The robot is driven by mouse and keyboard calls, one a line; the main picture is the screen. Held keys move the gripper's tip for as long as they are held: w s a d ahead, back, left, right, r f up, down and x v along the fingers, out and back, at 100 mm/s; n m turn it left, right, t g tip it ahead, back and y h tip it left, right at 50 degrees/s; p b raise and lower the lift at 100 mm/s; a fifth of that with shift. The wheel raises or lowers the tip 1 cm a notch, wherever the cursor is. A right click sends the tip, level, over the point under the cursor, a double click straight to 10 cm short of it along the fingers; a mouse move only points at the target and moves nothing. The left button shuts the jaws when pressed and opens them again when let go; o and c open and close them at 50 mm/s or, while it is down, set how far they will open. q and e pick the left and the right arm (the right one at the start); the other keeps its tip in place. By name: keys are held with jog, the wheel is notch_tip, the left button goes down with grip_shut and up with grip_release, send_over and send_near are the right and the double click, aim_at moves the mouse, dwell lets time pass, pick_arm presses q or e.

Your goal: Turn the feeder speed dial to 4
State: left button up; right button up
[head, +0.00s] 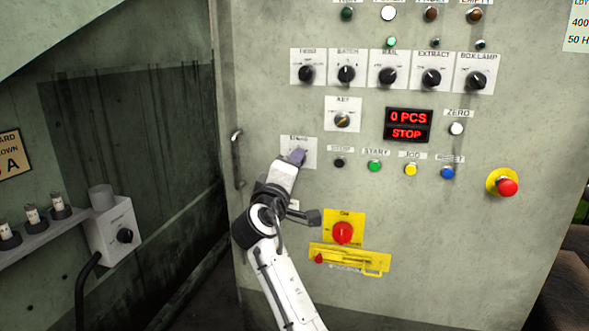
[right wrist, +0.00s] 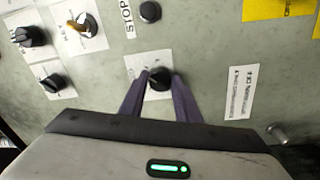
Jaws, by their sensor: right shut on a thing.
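A small black dial (right wrist: 159,80) sits on a white label plate (head: 310,153) at the left of the grey panel. The lettering on the plate is too small to read surely, and the pointer and scale are mostly hidden. My right gripper (right wrist: 160,76) has its two purple fingers on either side of this dial and is shut on it. In the head view my right gripper (head: 297,157) covers the dial. My left gripper is not in view.
A row of black selector knobs (head: 388,75) runs above, with a key switch (head: 342,119) below it. A red display (head: 409,125) reads 0 PCS, STOP. Push buttons (head: 375,166), a red emergency stop (head: 508,187) and a red main switch (head: 343,233) are nearby. A door handle (head: 237,158) stands left.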

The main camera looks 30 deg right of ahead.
jog(key=shift+f, duration=0.1)
jog(key=o, duration=1)
jog(key=p+v, duration=0.1)
jog(key=v, duration=0.9)
jog(key=shift+s, duration=0.15)
